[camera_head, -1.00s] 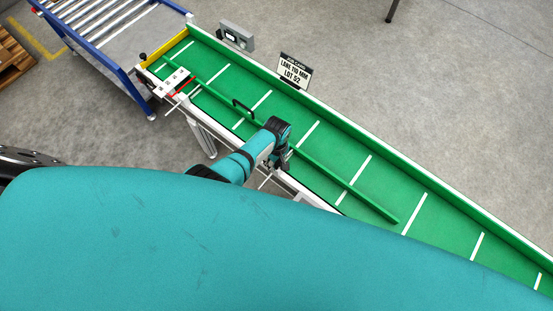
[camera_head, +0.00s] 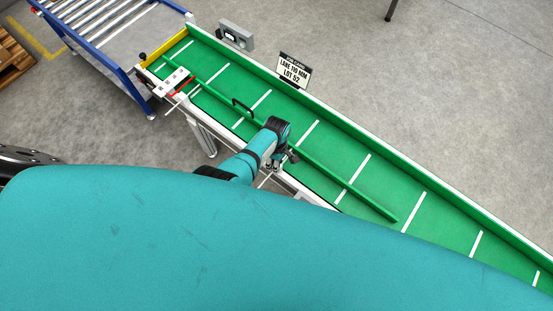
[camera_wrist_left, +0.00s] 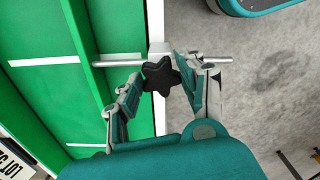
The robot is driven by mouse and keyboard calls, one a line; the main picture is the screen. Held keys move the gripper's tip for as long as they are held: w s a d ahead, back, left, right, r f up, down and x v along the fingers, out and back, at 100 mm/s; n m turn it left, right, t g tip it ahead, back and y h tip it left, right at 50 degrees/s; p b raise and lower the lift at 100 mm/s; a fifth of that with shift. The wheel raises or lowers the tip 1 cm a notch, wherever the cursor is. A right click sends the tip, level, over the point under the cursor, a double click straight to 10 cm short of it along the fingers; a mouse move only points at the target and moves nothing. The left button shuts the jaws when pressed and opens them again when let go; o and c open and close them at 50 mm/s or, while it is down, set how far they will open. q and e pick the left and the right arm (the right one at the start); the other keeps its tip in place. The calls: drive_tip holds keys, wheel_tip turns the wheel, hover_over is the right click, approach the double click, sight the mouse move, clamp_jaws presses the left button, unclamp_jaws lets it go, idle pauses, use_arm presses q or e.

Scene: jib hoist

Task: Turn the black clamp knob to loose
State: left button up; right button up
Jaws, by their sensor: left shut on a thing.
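The black star-shaped clamp knob (camera_wrist_left: 160,76) shows in the left wrist view, in front of a light metal block and rod at the white edge of the green lane. My left gripper (camera_wrist_left: 161,70) has one finger on each side of the knob and is shut on it. In the head view my left gripper (camera_head: 287,157) is at the near edge of the lane, and the knob there cannot be told apart from it. My right gripper is in neither view.
The green lane (camera_head: 436,215) has white cross lines and a long green rail (camera_head: 335,176) with a black handle (camera_head: 242,106). A sign (camera_head: 294,71) and a grey box (camera_head: 236,36) stand at its far side. A blue-framed roller conveyor (camera_head: 125,82) is at upper left.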

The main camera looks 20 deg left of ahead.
use_arm(q)
drive_tip(key=shift+w+a, duration=0.1)
drive_tip(key=o, duration=1.1)
drive_tip(key=shift+o, duration=0.2)
